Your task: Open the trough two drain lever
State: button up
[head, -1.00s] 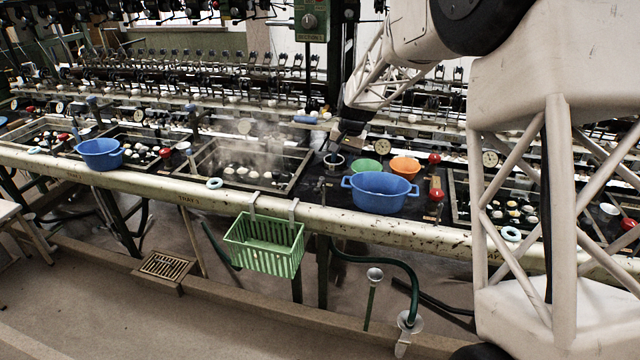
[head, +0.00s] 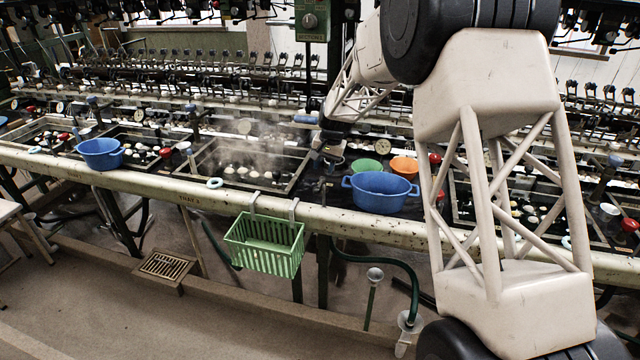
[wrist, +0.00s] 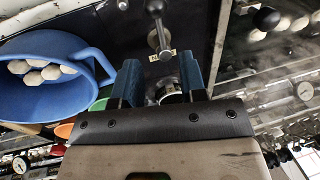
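A metal lever (wrist: 162,34) with a dark round knob shows at the top of the wrist view, beside a small yellowish label on the dark worktop. I take it for the drain lever; I cannot read which trough the label names. My gripper (wrist: 160,76) is open, its two blue fingers apart, with the lever beyond the fingertips and not touched. A small metal cup (wrist: 168,94) shows between the fingers, lower down. In the head view my gripper (head: 328,150) is above the worktop, right of the steaming trough (head: 240,165); the lever is hard to make out there.
A large blue basin (head: 380,192) stands just right of my gripper, with green (head: 366,166) and orange (head: 404,167) bowls behind it. In the wrist view the basin (wrist: 60,100) holds several white cocoons. A green basket (head: 264,243) hangs on the front rail.

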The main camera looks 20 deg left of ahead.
aim_at(320, 185)
jog(key=shift+a+f, duration=0.25)
jog(key=shift+f, duration=1)
jog(key=shift+a+f, duration=0.2)
jog(key=shift+f, duration=1)
jog(key=shift+a+f, duration=0.25)
jog(key=shift+f, duration=1)
jog(key=shift+c, duration=0.3)
grip_shut()
